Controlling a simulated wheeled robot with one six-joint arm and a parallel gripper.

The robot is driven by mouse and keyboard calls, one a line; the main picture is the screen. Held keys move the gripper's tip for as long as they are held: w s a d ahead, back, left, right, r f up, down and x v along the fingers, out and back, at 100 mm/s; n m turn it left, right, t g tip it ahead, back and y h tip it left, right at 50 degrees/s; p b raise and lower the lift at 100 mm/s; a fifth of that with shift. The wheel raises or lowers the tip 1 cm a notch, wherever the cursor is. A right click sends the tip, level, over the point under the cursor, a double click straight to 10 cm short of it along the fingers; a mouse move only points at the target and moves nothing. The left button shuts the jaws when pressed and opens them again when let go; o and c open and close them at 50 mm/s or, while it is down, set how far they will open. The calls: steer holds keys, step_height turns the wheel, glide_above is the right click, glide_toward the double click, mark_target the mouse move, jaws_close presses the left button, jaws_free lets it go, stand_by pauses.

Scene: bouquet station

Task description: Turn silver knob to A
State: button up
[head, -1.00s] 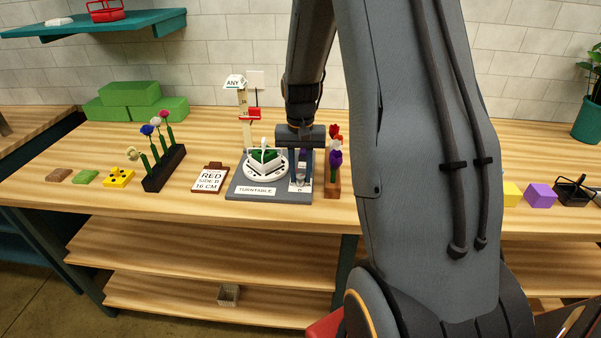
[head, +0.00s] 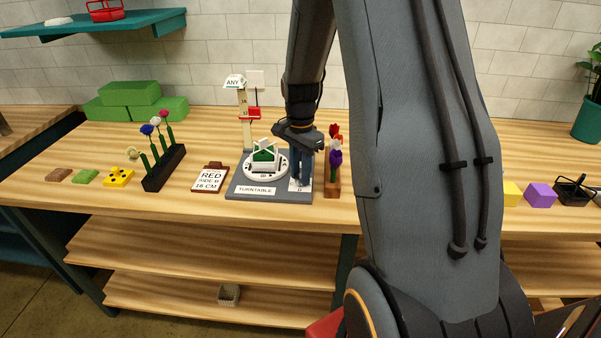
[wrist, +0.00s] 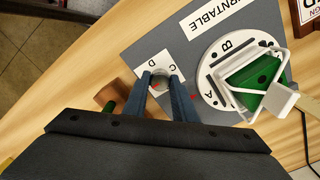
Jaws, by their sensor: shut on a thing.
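The silver knob (wrist: 160,84) sits on a white dial plate (wrist: 160,65) on the grey turntable base (head: 240,189). My gripper (wrist: 161,77) is shut on the knob, one dark blue finger on each side; it also shows in the head view (head: 301,180). The letters D and C show on the plate just beyond the knob; no A shows on it, and the knob's setting is unclear. The white turntable disc (wrist: 208,85) beside it bears letters A and B and carries a green block (wrist: 258,88) in a white frame (wrist: 282,98).
A brown holder with red and purple flowers (head: 333,185) stands close right of the base. A sign reading RED (head: 210,179) lies left of it, and a black flower rack (head: 165,167) is farther left. A measuring post (head: 243,115) stands behind the disc.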

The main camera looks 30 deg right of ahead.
mark_target(300, 176)
steer(key=shift+m, duration=0.3)
steer(key=o, duration=1)
steer(key=shift+o, duration=0.2)
steer(key=shift+r, duration=0.1)
steer(key=shift+r+b, duration=1.1)
steer(key=shift+r, duration=2.75)
